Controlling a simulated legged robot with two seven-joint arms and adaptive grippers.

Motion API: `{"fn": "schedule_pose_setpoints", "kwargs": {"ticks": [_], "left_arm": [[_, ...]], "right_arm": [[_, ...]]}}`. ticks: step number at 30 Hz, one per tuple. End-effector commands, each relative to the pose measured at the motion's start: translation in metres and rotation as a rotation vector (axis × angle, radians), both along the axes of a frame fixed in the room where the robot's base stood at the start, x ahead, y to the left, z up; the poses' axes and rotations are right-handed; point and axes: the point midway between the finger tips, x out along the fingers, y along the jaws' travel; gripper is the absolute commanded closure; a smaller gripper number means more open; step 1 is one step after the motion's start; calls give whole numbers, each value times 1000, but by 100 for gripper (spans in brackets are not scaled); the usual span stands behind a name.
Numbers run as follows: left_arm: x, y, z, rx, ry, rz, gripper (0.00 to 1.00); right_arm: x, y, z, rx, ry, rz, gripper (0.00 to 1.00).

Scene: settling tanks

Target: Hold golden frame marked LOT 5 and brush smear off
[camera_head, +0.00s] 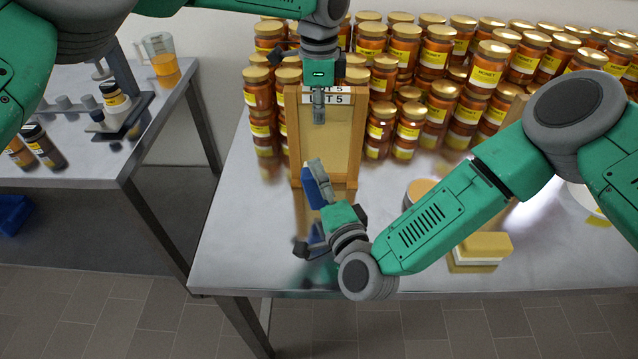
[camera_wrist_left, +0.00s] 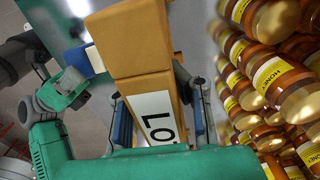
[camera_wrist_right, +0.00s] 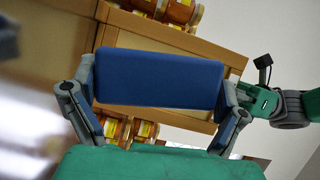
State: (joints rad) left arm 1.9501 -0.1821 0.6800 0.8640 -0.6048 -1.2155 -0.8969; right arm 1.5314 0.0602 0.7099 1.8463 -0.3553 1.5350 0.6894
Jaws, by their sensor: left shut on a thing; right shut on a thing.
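The golden frame (camera_head: 355,145) stands upright on the steel table in the head view, with a white LOT 5 label (camera_head: 343,97) at its top. My left gripper (camera_head: 318,104) comes from above and is shut on its top bar; the wooden bar (camera_wrist_left: 140,40) and label also show in the left wrist view. My right gripper (camera_head: 322,188) is shut on a blue block-shaped brush (camera_wrist_right: 160,78) at the frame's lower front. I cannot tell whether the brush touches the frame. I cannot make out a smear; my left fingers cover part of the panel.
Many honey jars (camera_head: 485,70) are stacked behind and right of the frame. A yellow block (camera_head: 482,246) and a round container (camera_head: 420,190) stand at right near my right arm. A side table (camera_head: 75,165) at left holds a jug (camera_head: 163,60) and small jars.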

Motion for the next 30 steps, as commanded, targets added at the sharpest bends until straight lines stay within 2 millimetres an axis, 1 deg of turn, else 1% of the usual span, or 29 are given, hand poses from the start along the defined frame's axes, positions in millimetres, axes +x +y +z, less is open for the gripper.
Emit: {"fn": "schedule_pose_setpoints", "kwargs": {"ticks": [7,8,9,10,20,23,30], "left_arm": [[-1,0,-2,1,3,-1,100],[-1,0,-2,1,3,-1,82],[-1,0,-2,1,3,-1,68],[-1,0,-2,1,3,-1,65],[0,0,2,1,0,0,65],[0,0,9,1,-2,0,65],[1,-1,46,1,-1,0,65]], "right_arm": [[0,0,0,0,-1,0,35],[0,0,0,0,-1,0,35],[0,0,0,0,-1,0,35],[0,0,0,0,-1,0,35],[0,0,1,1,-2,0,35],[0,0,1,1,-2,0,35],[0,0,1,1,-2,0,35]]}}
